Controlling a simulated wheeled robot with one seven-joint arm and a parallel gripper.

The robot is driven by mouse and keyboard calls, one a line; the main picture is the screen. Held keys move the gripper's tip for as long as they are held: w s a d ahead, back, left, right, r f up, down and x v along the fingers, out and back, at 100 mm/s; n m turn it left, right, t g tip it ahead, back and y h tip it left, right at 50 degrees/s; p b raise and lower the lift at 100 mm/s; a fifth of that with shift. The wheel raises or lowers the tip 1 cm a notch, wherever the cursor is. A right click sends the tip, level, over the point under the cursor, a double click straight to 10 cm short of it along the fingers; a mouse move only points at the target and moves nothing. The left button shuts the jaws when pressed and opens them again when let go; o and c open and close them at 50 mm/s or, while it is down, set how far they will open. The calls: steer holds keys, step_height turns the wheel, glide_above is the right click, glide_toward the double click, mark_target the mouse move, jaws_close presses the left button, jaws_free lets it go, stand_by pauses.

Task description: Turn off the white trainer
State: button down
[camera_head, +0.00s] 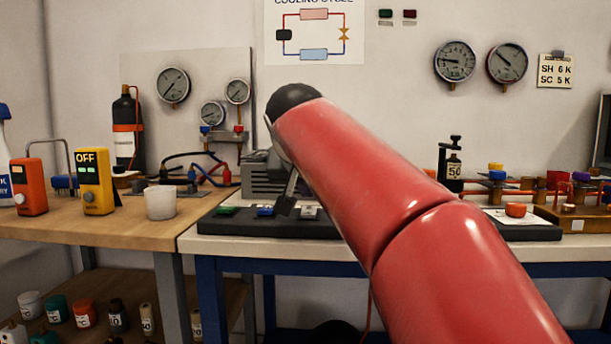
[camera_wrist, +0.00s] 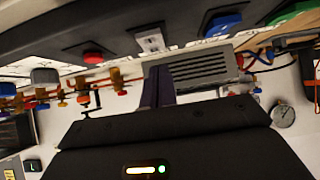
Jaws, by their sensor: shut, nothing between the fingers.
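A dark panel (camera_head: 245,227) lies along the front of the white bench, bearing a row of coloured switches. The white switch (camera_head: 310,212) is on it, right of the blue switch (camera_head: 265,211). In the wrist view, which is upside down, the white switch (camera_wrist: 150,39) shows between a red one (camera_wrist: 92,57) and the blue one (camera_wrist: 221,25). My gripper (camera_head: 286,208) points down just left of the white switch in the head view. In the wrist view its fingers (camera_wrist: 158,88) are together and empty, apart in the picture from the white switch. I cannot tell the switch's position.
A green switch (camera_head: 225,210) sits at the panel's left end. A grey vented unit (camera_head: 268,177) stands behind my gripper. A yellow meter (camera_head: 95,182) marked OFF, an orange meter (camera_head: 29,187) and a white cup (camera_head: 160,202) are on the wooden bench. My red arm hides the panel's middle.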

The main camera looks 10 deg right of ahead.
steer(key=shift+w+f, duration=0.15)
steer(key=shift+f, duration=0.8)
steer(key=shift+d+r, duration=0.1)
steer(key=shift+p, duration=0.7)
steer(key=shift+f+b, duration=0.3)
steer(key=shift+w, duration=0.1)
steer(key=shift+r, duration=0.1)
steer(key=shift+w+d+r+p, duration=0.2)
steer(key=shift+w+p, duration=0.5)
steer(key=shift+r, duration=0.1)
